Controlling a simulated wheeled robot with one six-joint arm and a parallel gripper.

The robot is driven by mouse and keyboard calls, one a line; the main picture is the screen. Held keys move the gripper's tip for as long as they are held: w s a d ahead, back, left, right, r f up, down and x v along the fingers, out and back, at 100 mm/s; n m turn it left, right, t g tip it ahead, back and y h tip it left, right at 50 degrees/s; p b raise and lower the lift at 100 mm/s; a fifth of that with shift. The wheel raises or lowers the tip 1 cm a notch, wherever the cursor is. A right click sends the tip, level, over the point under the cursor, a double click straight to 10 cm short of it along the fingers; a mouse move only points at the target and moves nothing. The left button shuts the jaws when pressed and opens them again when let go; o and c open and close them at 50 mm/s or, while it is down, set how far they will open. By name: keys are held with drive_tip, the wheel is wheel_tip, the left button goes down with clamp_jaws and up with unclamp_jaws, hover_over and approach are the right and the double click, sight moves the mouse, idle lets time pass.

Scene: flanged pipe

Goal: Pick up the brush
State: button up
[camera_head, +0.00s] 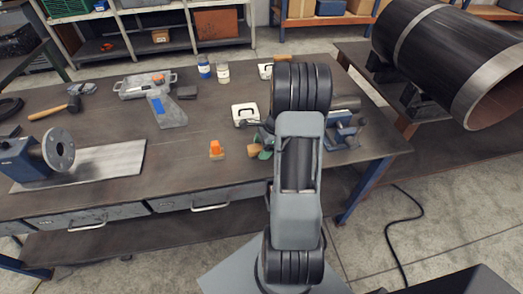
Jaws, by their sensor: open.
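I cannot make out the brush for sure. A small item with a tan wooden-looking end (253,151) and a green part lies on the workbench (205,160), partly hidden behind my arm; I cannot tell if it is the brush. My arm rises through the middle of the view and covers part of the bench's right side. My gripper cannot be made out; my arm's own links block the view beyond it.
A blue vise (345,130) is right of my arm. An orange piece (216,149), white case (245,113), jars (223,73), hammer (55,112) and flanged pipe (58,148) are on the bench. A big pipe (440,50) lies at right. Bare bench shows at centre-left.

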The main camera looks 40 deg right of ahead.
sight(260, 147)
drive_tip(key=shift+c, duration=0.3)
drive_tip(key=c, duration=1)
drive_tip(key=shift+r, duration=0.6)
drive_tip(key=v, duration=0.3)
drive_tip(key=shift+s+a+r+b, duration=0.1)
drive_tip(key=shift+a+r+b, duration=0.15)
drive_tip(key=shift+r+b, duration=0.1)
drive_tip(key=s+d+r, duration=0.1)
drive_tip(key=s+r, duration=0.2)
drive_tip(key=s, duration=0.1)
drive_tip(key=s+d+r+b, duration=0.1)
drive_tip(key=s+d+r, duration=0.1)
drive_tip(key=s, duration=0.2)
drive_tip(key=s+d+r, duration=0.2)
drive_tip(key=s+r, duration=0.1)
drive_tip(key=s, duration=0.1)
drive_tip(key=shift+d+r+b, duration=0.15)
drive_tip(key=shift+r+b, duration=0.15)
drive_tip(key=shift+r, duration=0.05)
